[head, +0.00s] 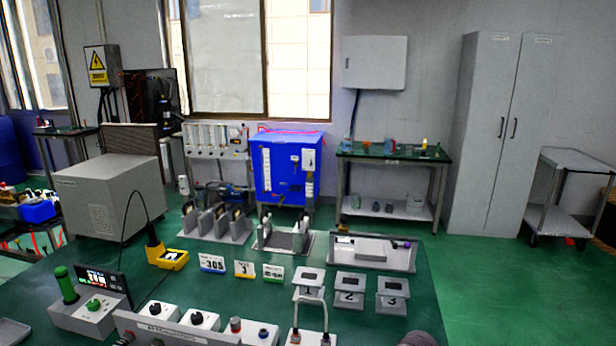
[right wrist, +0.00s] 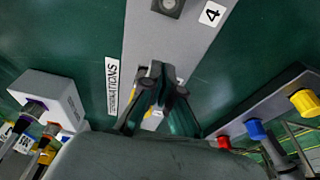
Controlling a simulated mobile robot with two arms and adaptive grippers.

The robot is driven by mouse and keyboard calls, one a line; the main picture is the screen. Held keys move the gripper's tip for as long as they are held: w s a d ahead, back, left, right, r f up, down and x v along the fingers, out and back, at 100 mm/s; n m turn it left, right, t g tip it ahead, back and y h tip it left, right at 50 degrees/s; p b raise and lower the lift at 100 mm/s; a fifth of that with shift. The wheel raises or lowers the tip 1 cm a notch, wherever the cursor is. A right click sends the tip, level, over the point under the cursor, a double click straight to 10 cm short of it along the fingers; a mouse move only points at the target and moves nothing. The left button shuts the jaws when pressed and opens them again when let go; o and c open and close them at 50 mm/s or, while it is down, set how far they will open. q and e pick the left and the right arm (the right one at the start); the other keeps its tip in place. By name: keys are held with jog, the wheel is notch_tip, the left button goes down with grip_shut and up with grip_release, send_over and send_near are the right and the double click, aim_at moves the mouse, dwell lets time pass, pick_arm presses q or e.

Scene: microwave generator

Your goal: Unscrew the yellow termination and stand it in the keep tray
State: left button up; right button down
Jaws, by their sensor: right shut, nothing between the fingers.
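In the right wrist view my right gripper (right wrist: 157,72) is shut and empty, above a grey plate (right wrist: 150,35) beside a label reading TERMINATIONS (right wrist: 112,86). A yellow cap (right wrist: 304,102) sits at the end of a grey bar on the right, beside a blue cap (right wrist: 256,130) and a red one (right wrist: 223,142). Another yellow piece (right wrist: 46,156) shows at lower left by a pale block (right wrist: 48,98). I cannot tell which yellow piece is the termination. In the head view a shallow grey tray (head: 345,262) stands on the green table; I cannot tell if it is the keep tray.
Numbered stands (head: 349,298), small sign cards (head: 243,269) and a yellow handheld unit (head: 170,258) stand on the table. Control boxes (head: 165,325) line its front edge. Slotted grey racks (head: 218,228) stand at the back. Green table is bare between the sign cards and control boxes.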

jog(key=shift+w+a+f, duration=0.1)
jog(key=shift+w+a, duration=0.05)
jog(key=shift+a, duration=0.05)
dwell(0.6)
jog(key=shift+w+p, duration=0.1)
jog(key=shift+p, duration=0.2)
jog(key=shift+w+d+p, duration=0.15)
jog(key=shift+w+p, duration=0.35)
jog(key=shift+p, duration=0.4)
jog(key=shift+d+p, duration=0.35)
jog(key=shift+d, duration=0.05)
jog(key=p+v, duration=0.2)
jog(key=v, duration=0.1)
jog(key=a+p+v, duration=0.1)
jog(key=p+v, duration=0.2)
jog(key=shift+w+a+p, duration=0.1)
jog(key=shift+a+p, duration=0.05)
jog(key=shift+p, duration=0.2)
